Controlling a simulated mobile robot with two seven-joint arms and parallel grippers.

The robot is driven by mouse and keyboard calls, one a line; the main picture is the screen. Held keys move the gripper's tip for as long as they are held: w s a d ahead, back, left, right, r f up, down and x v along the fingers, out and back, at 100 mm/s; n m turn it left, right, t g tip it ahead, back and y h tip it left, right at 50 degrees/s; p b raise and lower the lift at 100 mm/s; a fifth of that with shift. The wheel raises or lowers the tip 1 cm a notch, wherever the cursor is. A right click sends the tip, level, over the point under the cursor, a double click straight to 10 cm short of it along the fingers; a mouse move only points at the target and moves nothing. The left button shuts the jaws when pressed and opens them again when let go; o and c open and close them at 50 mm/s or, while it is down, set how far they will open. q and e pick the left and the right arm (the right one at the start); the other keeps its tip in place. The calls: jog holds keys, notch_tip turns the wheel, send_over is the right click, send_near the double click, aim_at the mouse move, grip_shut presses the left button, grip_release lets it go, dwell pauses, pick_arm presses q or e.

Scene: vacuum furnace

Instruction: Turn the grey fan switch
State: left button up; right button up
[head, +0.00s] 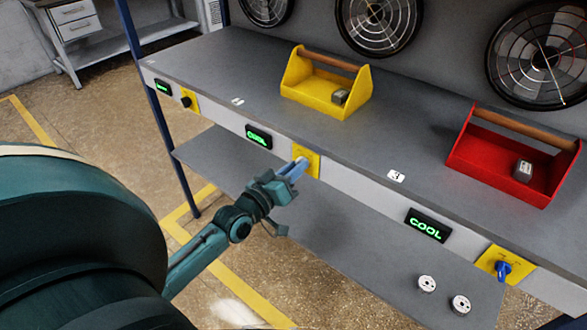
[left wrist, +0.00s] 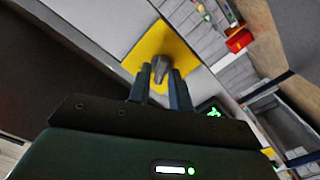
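The grey fan switch (left wrist: 160,65) sits on a yellow plate (head: 311,157) on the bench's front edge, in the middle of the head view. In the left wrist view the yellow plate (left wrist: 143,50) is behind the knob. My left gripper (head: 298,166) reaches up to the switch from below left. Its two fingers (left wrist: 160,78) stand a little apart, one on each side of the grey knob, and look closed against it. The fingers hide part of the knob in the head view. My right gripper is not in view.
A black switch (head: 187,101) is at the left and a blue switch (head: 503,269) at the right. A green display (head: 258,137) reads COOL. Yellow (head: 318,88) and red (head: 500,165) toolboxes stand on the bench. A lower shelf (head: 330,235) lies below my left gripper.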

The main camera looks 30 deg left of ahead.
pick_arm(q)
jog(key=shift+o, duration=1.1)
jog(key=shift+s, duration=0.15)
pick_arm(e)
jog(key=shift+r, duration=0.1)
pick_arm(q)
jog(key=s+a+b, duration=0.1)
jog(key=s, duration=1.2)
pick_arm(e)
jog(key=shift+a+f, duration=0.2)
pick_arm(q)
jog(key=shift+w, duration=0.1)
